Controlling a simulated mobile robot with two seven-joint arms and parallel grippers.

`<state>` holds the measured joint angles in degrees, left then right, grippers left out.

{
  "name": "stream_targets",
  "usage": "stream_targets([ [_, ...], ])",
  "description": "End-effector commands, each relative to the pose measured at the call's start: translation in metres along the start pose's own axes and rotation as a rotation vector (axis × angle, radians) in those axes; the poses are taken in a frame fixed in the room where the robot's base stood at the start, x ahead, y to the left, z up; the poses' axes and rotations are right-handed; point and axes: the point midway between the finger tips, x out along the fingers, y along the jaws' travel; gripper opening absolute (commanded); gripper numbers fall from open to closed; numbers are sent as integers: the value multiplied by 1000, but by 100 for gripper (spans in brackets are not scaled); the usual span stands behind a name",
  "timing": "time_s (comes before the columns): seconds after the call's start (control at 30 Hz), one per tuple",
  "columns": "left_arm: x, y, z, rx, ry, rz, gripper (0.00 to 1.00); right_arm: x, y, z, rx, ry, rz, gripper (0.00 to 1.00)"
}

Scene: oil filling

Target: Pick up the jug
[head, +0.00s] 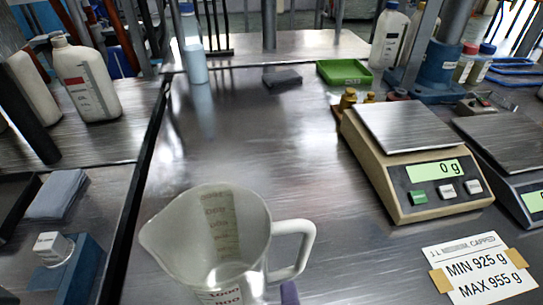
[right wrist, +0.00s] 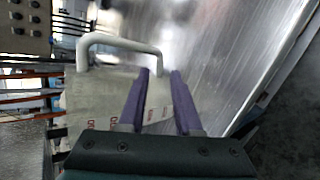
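The clear jug (head: 207,240) with red graduations stands at the front of the steel bench in the head view, its white handle (head: 307,240) on the right side. In the right wrist view the jug body (right wrist: 85,110) fills the left and middle, with its handle (right wrist: 118,40) above. My right gripper (right wrist: 159,73) has two purple fingers spread apart. Pale material with red marks shows between them; I cannot tell whether they touch the jug. One purple fingertip (head: 289,293) shows just below the handle in the head view. My left gripper is not in view.
A scale (head: 440,185) reading 0 g stands to the right, with a MIN 925 g, MAX 955 g label (head: 480,272) in front. A green tray (head: 343,72) and a dark flat block (head: 282,78) lie farther back. The bench between jug and block is clear.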

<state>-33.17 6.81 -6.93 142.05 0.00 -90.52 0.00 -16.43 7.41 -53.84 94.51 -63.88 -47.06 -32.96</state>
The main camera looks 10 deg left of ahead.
Motion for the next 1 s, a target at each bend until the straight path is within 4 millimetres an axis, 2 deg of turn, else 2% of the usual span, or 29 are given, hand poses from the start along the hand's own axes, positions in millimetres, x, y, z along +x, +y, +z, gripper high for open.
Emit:
stream_targets([
  [0.1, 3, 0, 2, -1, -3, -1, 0, 17, 1, 0, 2, -1, 2, 33],
  [0.27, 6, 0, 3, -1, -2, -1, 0, 30, 0, 1, 4, -3, 0, 33],
  [0.53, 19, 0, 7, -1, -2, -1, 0, 73, 0, 1, 4, -2, 0, 33],
  [0.63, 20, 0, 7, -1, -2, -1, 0, 80, 0, 1, 6, -2, -2, 33],
  [0.87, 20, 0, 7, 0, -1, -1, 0, 80, 1, 1, 7, -1, -3, 33],
  [1.0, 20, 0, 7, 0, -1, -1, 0, 80, 1, 1, 7, -2, -3, 17],
])
